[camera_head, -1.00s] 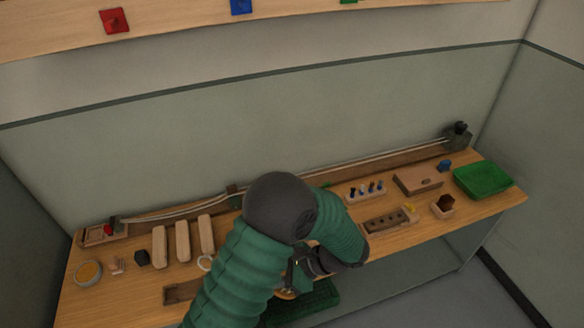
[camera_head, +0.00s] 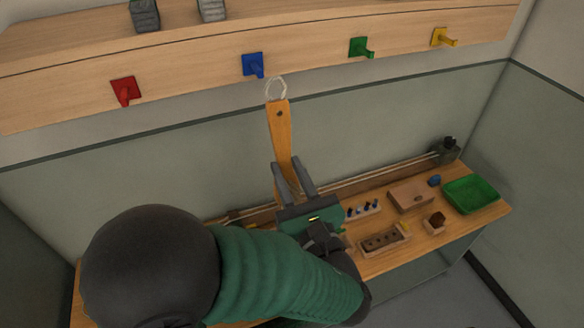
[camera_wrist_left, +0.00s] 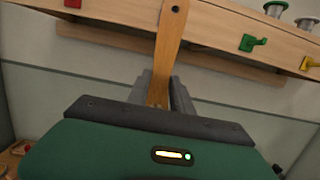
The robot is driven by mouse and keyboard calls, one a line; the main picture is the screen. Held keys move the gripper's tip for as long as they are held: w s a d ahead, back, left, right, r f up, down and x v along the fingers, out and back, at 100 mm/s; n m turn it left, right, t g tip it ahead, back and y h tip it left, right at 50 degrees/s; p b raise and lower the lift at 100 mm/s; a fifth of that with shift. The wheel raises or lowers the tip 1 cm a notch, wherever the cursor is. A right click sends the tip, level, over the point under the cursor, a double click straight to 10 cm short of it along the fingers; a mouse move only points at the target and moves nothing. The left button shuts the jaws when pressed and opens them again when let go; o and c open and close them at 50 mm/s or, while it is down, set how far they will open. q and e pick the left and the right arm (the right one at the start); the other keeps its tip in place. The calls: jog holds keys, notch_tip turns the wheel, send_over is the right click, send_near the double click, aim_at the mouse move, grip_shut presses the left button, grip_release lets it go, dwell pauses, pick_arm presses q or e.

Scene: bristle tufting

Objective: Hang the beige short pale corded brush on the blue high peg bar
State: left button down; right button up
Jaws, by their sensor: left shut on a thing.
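The brush (camera_head: 280,130) shows as an orange-tan handle with a pale cord loop (camera_head: 276,88) at its top end. My left gripper (camera_head: 289,175) is shut on the lower part of the handle and holds it nearly upright. The bristle end is hidden by the gripper. The blue peg (camera_head: 253,65) is on the wooden bar above; the loop is just below it and slightly right. I cannot tell the depth gap between them. In the left wrist view the handle (camera_wrist_left: 167,50) rises from between the fingers and covers the blue peg's area. My right gripper is not in view.
The bar (camera_head: 190,75) also carries a red peg (camera_head: 125,91), a green peg (camera_head: 360,47) and a yellow peg (camera_head: 442,38). Grey spools (camera_head: 145,15) stand on the shelf above. The bench below holds a green tray (camera_head: 472,194) and wooden blocks (camera_head: 410,196).

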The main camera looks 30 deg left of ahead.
pick_arm(q)
jog(key=w+a, duration=0.2)
jog(key=a, duration=0.1)
jog(key=shift+w+f, duration=0.2)
jog(key=shift+f, duration=0.15)
jog(key=shift+w+a+f, duration=0.1)
jog(key=shift+w+a, duration=0.35)
jog(key=shift+w, duration=0.05)
jog(key=shift+w+a, duration=0.5)
jog(key=shift+a, duration=0.05)
jog(key=shift+w+a+f, duration=0.3)
jog(key=shift+w+a, duration=0.4)
jog(key=shift+a, duration=0.15)
jog(key=shift+w+a+f, duration=0.25)
jog(key=shift+w+a, duration=0.4)
jog(key=shift+a, duration=0.2)
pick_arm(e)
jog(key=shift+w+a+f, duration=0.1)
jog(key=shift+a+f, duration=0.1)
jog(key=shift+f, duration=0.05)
pick_arm(q)
jog(key=shift+d, duration=0.1)
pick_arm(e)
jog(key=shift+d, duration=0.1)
pick_arm(q)
jog(key=c, duration=1.1)
grip_release()
jog(key=shift+o, duration=0.2)
